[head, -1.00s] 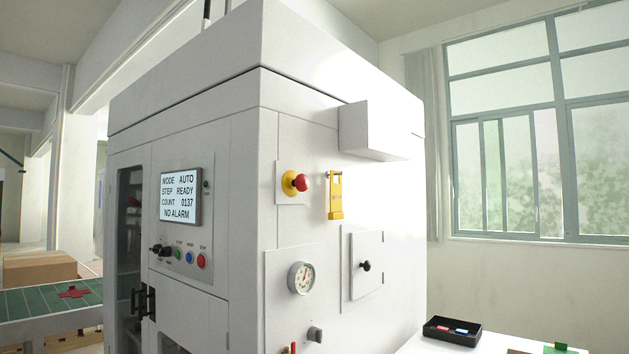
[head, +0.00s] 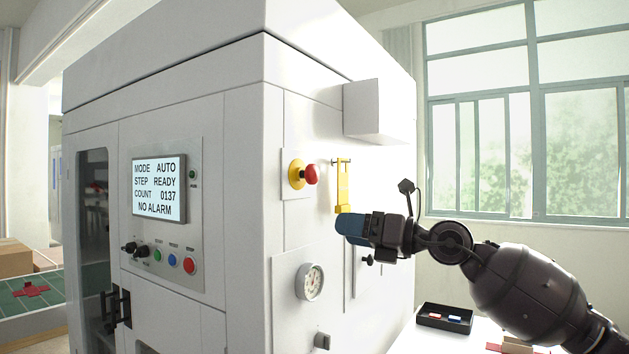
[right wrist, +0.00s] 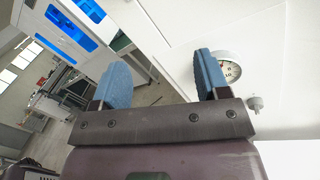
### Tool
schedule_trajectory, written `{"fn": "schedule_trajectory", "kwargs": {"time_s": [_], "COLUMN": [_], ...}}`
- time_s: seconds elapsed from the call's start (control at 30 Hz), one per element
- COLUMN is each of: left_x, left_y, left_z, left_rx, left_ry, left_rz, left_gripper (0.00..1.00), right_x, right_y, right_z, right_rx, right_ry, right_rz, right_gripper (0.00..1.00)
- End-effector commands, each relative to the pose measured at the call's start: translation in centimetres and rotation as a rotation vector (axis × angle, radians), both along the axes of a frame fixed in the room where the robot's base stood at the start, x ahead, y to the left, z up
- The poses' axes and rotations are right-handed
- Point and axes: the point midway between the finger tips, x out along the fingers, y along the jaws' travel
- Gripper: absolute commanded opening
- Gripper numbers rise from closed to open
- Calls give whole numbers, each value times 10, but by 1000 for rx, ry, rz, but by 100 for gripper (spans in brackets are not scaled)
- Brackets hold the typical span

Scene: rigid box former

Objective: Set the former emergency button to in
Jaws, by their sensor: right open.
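The emergency button (head: 311,175) is a red mushroom head on a yellow base, on the machine's right-hand side face. It appears to stand out from its base. My right gripper (head: 350,226) is in front of that face, below and to the right of the button, and apart from it. In the right wrist view its two blue fingers (right wrist: 162,82) are spread with nothing between them. The button does not show in the right wrist view. My left gripper is not in view.
A yellow hanging tag (head: 343,185) is right of the button, above my right gripper. A pressure gauge (head: 309,282) and a grey knob (head: 322,341) are below. A box-shaped cover (head: 372,108) juts out above. A black tray (head: 445,318) stands on the white table.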

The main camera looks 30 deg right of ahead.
Motion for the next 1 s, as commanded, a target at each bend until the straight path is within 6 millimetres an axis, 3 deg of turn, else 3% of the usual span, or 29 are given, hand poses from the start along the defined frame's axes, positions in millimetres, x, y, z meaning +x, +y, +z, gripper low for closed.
{"fn": "schedule_trajectory", "kwargs": {"time_s": [0.03,0.1,0.2,0.3,0.57,1.0], "left_x": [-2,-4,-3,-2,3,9], "left_y": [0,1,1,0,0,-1], "left_z": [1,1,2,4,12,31], "left_rx": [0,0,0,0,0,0], "left_ry": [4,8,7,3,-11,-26], "left_rz": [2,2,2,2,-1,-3], "left_gripper": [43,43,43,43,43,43], "right_x": [-4,-9,-15,-19,-11,26], "right_y": [0,-3,-6,-8,-5,10], "right_z": [28,54,82,96,103,104], "right_rx": [-104,-214,-322,-381,-400,-397], "right_ry": [-38,-72,-110,-129,-139,-138], "right_rz": [-33,-81,-139,-176,-190,-188], "right_gripper": [68,68,68,68,68,68]}}
